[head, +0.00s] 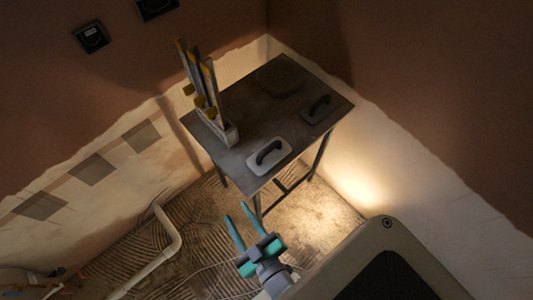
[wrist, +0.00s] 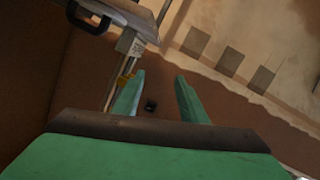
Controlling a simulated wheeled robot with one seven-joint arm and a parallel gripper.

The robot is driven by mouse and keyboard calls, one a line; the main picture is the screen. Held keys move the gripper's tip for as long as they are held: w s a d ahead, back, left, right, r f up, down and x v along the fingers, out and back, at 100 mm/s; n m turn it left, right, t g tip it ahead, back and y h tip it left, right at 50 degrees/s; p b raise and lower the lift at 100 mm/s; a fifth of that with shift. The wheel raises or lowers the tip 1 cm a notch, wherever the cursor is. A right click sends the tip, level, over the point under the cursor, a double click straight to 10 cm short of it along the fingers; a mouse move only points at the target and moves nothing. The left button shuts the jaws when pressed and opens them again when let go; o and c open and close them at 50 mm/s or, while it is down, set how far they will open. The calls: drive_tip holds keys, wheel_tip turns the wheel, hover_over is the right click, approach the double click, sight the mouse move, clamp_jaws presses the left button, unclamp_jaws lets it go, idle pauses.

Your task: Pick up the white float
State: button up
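The white float (head: 268,157) lies flat on the near part of a dark table, its white plate under a black handle. Its edge and dark handle also show at the top left of the wrist view (wrist: 94,12). A second, dark float (head: 319,108) with a black handle lies farther back on the right of the table. My gripper (head: 237,225), with teal fingers, is in front of the table, below and left of the white float, and apart from it. In the wrist view the fingers (wrist: 158,92) are spread with nothing between them.
The table (head: 240,160) stands in a room corner. A holder with several upright tools (head: 207,95) stands on its left side. A round dark item (head: 281,82) lies at the back. A pale pipe (head: 172,236) runs along the ridged floor. Walls close in behind.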

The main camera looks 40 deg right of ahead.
drive_tip(key=w+d+r+m+g+h, duration=0.1)
drive_tip(key=w+d+r+h, duration=0.3)
drive_tip(key=d, duration=0.4)
drive_tip(key=w+d+r+m+h, duration=0.1)
drive_tip(key=w+d+r+h, duration=0.2)
drive_tip(key=w+d+r, duration=0.35)
drive_tip(key=w+d+r+m+g+h, duration=0.1)
drive_tip(key=w+d+r+h, duration=0.2)
drive_tip(key=d, duration=0.7)
drive_tip(key=s+d+r+m+g+h, duration=0.2)
drive_tip(key=s+d+r+m+g, duration=0.1)
drive_tip(key=d+m+g, duration=0.4)
drive_tip(key=s+d+r+m+g+h, duration=0.1)
drive_tip(key=s+d+r+m+g, duration=0.25)
drive_tip(key=d, duration=0.45)
drive_tip(key=m+g+y, duration=0.1)
drive_tip(key=m+y, duration=0.5)
drive_tip(key=y, duration=0.9)
approach(271, 147)
drive_tip(key=x, duration=0.5)
drive_tip(key=shift+s+a, duration=0.15)
drive_tip(key=shift+a, duration=0.25)
drive_tip(key=shift+d+x, duration=0.2)
drive_tip(key=shift+x, duration=1.3)
drive_tip(key=shift+d+x, duration=0.2)
drive_tip(key=shift+x, duration=1.35)
drive_tip(key=shift+r, duration=0.1)
clamp_jaws()
